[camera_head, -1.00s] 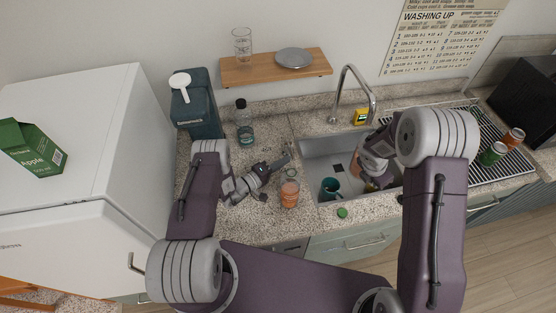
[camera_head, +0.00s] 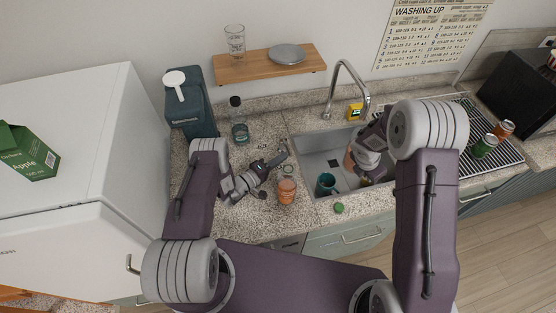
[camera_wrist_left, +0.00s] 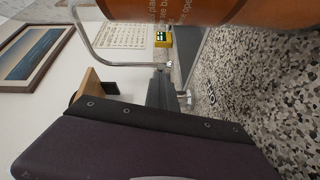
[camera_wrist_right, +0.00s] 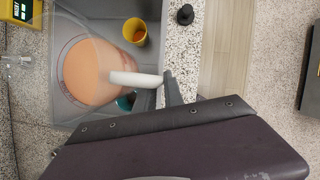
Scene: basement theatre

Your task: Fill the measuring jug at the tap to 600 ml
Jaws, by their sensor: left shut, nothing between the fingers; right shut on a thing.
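The clear measuring jug (camera_wrist_right: 88,72) with a pale handle (camera_wrist_right: 136,79) is in my right gripper (camera_wrist_right: 168,90), which is shut on that handle. A round peach-orange area shows through the jug; I cannot tell whether it is contents. In the head view only a peach sliver of the jug (camera_head: 349,159) shows beside my right wrist, over the sink (camera_head: 314,158). The tap (camera_head: 345,72) arches over the sink's back edge; no water stream is visible. My left gripper (camera_head: 281,157) is shut and empty above the counter, behind an orange-filled jar (camera_head: 287,190).
A teal mug (camera_head: 326,184) and a yellow cup (camera_wrist_right: 134,30) stand in the sink. A green lid (camera_head: 338,208) lies at the counter's front edge. A bottle (camera_head: 239,122) and teal container (camera_head: 190,110) stand left. Cans (camera_head: 485,146) stand on the right drainer.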

